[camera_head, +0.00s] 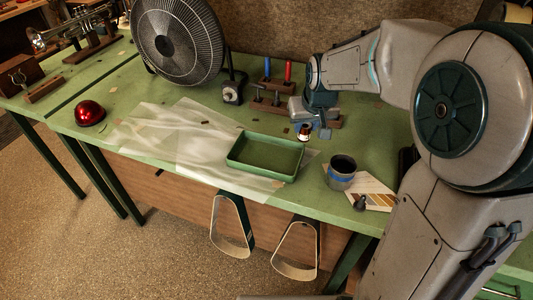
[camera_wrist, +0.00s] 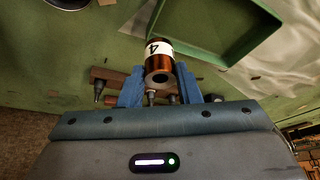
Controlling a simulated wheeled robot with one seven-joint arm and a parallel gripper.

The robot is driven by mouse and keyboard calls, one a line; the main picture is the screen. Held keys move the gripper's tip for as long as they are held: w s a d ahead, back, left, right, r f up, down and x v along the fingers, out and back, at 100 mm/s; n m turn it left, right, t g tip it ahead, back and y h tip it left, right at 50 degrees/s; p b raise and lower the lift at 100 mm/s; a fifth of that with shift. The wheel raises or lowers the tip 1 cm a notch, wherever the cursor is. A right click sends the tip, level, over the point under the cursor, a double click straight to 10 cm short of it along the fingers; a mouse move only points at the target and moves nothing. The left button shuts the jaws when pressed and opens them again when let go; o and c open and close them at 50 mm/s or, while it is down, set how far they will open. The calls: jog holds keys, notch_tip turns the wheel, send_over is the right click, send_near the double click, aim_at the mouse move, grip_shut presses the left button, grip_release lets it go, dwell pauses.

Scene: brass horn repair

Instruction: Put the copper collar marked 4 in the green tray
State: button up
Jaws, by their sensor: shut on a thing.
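The copper collar (camera_wrist: 159,66) has a white label with a 4 and sits between the two blue fingers of my gripper (camera_wrist: 158,84), which is shut on it. In the head view the collar (camera_head: 304,133) shows small below my gripper (camera_head: 304,124), held over the bench behind the tray's right end. The green tray (camera_head: 262,157) is empty and lies on the bench, in front and to the left of my gripper.
A dark cup with a blue band (camera_head: 341,172) stands right of the tray. A clear plastic sheet (camera_head: 170,135) lies left of and under it. A fan (camera_head: 178,40), a red dome (camera_head: 89,112) and a wooden tool rack (camera_head: 265,103) stand on the bench.

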jog(key=a+f, duration=0.2)
jog(key=a, duration=0.1)
jog(key=w+a+f, duration=0.1)
jog(key=a+f, duration=0.1)
jog(key=a, duration=0.1)
jog(key=w+a+f, duration=0.1)
jog(key=a+f, duration=0.1)
jog(key=a, duration=0.2)
jog(key=shift+w+a+f, duration=0.1)
jog(key=shift+w+f, duration=0.05)
jog(key=shift+f+p, duration=0.3)
jog(key=shift+f, duration=1.65)
jog(key=shift+f, duration=0.15)
jog(key=o, duration=1.1)
jog(key=shift+c, duration=0.2)
